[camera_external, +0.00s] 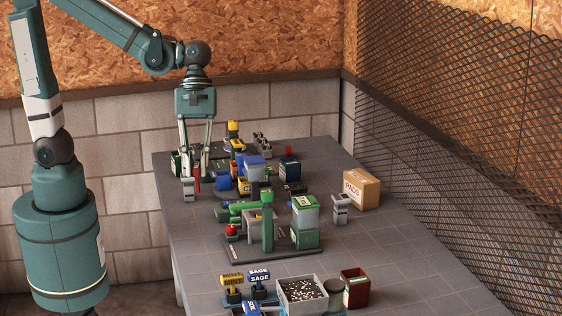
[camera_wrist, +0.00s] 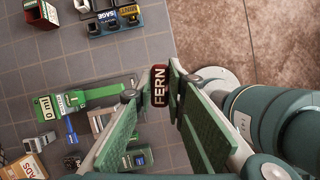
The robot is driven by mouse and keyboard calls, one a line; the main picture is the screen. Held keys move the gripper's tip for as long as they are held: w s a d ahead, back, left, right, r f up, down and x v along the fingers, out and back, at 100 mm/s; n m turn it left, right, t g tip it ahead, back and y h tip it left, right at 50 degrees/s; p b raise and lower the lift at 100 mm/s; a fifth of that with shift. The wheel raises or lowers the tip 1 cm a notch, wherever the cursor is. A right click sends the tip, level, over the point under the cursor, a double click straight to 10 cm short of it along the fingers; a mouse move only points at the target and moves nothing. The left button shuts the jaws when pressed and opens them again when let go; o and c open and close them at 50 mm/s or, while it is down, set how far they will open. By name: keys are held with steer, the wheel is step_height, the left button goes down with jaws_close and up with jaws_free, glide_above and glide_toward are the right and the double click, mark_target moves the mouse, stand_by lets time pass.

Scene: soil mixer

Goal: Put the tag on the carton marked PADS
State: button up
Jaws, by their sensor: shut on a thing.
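The carton marked PADS (camera_external: 361,190) is a brown cardboard box with a red-lettered white label at the right edge of the table. It shows partly at the lower left of the wrist view (camera_wrist: 25,168). My gripper (camera_external: 197,183) is at the table's left side, far from the carton. In the wrist view my gripper (camera_wrist: 159,85) is shut on a red tag with white letters FERN (camera_wrist: 158,88). The tag also shows as a small red piece in the external view (camera_external: 197,180). I cannot tell its exact height above the table.
A green machine (camera_external: 267,228) on a dark base stands mid-table, between gripper and carton. A grey device (camera_external: 340,209) stands beside the carton. MINT (camera_external: 232,281) and SAGE (camera_external: 259,276) tags, a pebble-filled bin (camera_external: 303,308) and a red box (camera_external: 355,292) are in front. The right front table is clear.

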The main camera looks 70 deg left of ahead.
steer(key=shift+r, duration=1.6)
steer(key=shift+w+r, duration=0.2)
steer(key=shift+r, duration=0.05)
steer(key=w+a+r+n+p, duration=0.1)
steer(key=w+a+r+p, duration=0.15)
steer(key=w, duration=0.95)
steer(key=w+a+r+p, duration=0.1)
steer(key=w+a+p, duration=0.15)
steer(key=w, duration=0.95)
steer(key=w+a+r+n+p, duration=0.1)
steer(key=w+a+r+p, duration=0.15)
steer(key=w, duration=0.95)
steer(key=w+a+f+t+p, duration=0.1)
steer(key=w+a+f+p, duration=0.15)
steer(key=w+a, duration=0.7)
steer(key=w+a+f+p, duration=0.2)
steer(key=w+a+f, duration=0.2)
steer(key=w+a, duration=0.55)
step_height(320, 180, down, 5)
steer(key=w+d, duration=0.2)
steer(key=shift+w+d+n, duration=0.25)
steer(key=shift+w+n, duration=0.05)
